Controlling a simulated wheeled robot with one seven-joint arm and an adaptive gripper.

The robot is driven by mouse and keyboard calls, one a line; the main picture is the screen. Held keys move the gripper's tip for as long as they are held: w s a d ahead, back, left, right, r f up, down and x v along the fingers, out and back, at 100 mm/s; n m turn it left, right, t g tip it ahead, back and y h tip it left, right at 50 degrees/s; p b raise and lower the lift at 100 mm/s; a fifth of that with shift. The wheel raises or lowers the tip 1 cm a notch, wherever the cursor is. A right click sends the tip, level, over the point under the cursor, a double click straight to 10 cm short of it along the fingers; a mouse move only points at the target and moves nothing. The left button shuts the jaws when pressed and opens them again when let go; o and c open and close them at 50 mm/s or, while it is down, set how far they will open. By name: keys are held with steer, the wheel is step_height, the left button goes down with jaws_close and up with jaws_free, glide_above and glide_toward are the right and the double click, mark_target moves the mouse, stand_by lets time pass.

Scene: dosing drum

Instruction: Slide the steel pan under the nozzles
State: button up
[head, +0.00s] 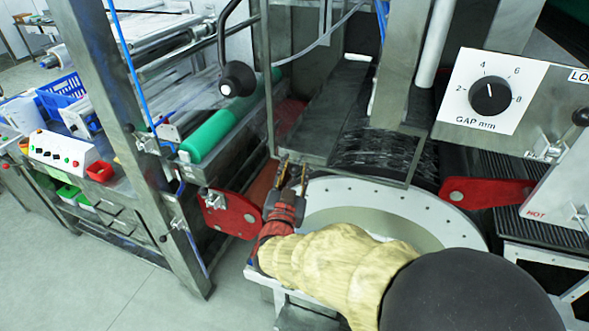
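My gripper (292,166) is in the middle of the head view, at the end of my cream-sleeved arm. Its two fingers point away from me, with a visible gap and nothing seen between them. They are in front of the lower left edge of a grey steel, tray-like part (312,143); I cannot tell whether they touch it. I cannot tell for sure whether this part is the steel pan. No nozzles can be clearly made out. A dark, wet-looking ribbed roller (385,158) lies right of the steel part.
A large round rim with bolts (405,196) lies right of my gripper, partly hidden by my arm. Red brackets (230,214) and steel posts (130,130) stand close by. A green roller (212,132) is at left. A gap dial (490,95) is at right. Floor is clear lower left.

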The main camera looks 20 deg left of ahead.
jaws_close()
stand_by(0.6)
